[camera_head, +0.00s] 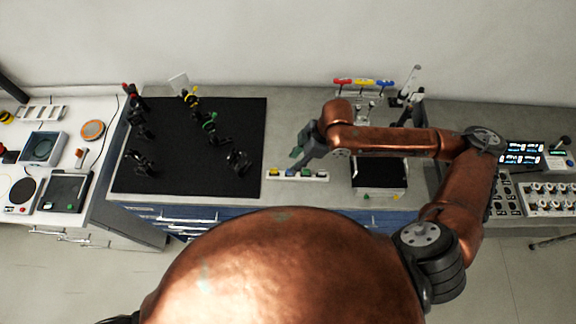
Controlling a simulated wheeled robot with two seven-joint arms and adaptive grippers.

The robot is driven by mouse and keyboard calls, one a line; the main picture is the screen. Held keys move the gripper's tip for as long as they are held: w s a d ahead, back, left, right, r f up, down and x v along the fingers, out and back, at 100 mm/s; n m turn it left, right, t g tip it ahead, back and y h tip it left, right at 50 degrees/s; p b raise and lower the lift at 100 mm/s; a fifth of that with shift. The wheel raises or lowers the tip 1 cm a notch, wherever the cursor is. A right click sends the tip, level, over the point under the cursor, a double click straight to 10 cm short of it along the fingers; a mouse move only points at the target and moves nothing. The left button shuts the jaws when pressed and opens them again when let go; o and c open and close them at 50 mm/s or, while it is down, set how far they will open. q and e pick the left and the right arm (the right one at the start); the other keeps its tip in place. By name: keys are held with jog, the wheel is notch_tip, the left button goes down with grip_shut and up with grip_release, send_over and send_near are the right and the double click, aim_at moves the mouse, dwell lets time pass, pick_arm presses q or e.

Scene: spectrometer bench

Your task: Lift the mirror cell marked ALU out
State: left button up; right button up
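A small white rack (318,176) stands at the front of the grey bench, right of the black breadboard. It holds several small pieces with coloured tops, among them yellow and blue ones. They may be the mirror cells, but no ALU mark can be read at this size. My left gripper is not in view.
The black breadboard (180,178) carries several dark optical mounts. A rack with red, yellow and blue handled tools (363,83) stands at the back. A black-topped tray (380,175) lies under my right forearm. Bare bench shows between breadboard and rack.

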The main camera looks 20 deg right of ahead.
aim_at(290, 174)
jog(key=f, duration=0.2)
jog(key=a+f, duration=0.1)
jog(key=f, duration=0.1)
jog(key=shift+s+a+p, duration=0.1)
jog(key=shift+s+p, duration=0.2)
jog(key=shift+x, duration=1)
jog(key=shift+f, duration=0.25)
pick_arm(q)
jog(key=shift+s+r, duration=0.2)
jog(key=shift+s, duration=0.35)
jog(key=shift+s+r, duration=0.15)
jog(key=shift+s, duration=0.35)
pick_arm(e)
jog(key=shift+w, duration=0.1)
grip_shut()
